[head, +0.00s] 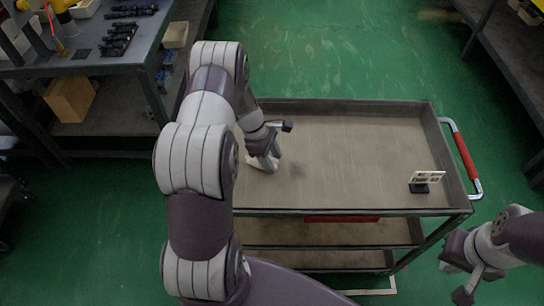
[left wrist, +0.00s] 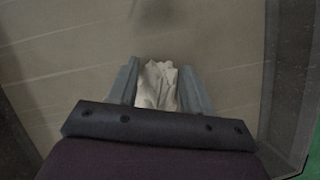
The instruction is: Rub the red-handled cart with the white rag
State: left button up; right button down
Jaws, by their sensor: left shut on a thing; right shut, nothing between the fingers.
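The cart (head: 340,140) has a brown top tray with a raised grey rim, lower shelves, and a red handle (head: 464,156) at its right end. My left gripper (head: 268,160) is over the left part of the top tray, pointing down. It is shut on the white rag (head: 262,163). The rag also shows in the left wrist view (left wrist: 158,85), crumpled between the two fingers. I cannot tell whether the rag touches the tray. My right gripper (head: 466,284) is shut and empty, at the lower right, beside the cart and apart from it.
A small sign on a black base (head: 424,182) stands at the right of the tray. A workbench (head: 110,65) with black tools is at the upper left, another bench (head: 505,55) at the upper right. The tray's middle is bare. Green floor (head: 330,45) is clear behind the cart.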

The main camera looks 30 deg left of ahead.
aim_at(273, 161)
pick_arm(q)
jog(key=r+p, duration=0.1)
jog(key=r, duration=0.1)
jog(key=r+p, duration=0.1)
jog(key=r, duration=0.1)
jog(key=shift+s+d, duration=0.15)
jog(key=shift+d, duration=0.05)
jog(key=shift+a+r+p, duration=0.15)
jog(key=shift+r+p, duration=0.8)
jog(key=shift+p, duration=0.1)
jog(key=shift+r+p, duration=0.6)
jog(key=shift+r, duration=0.2)
jog(key=shift+f, duration=0.1)
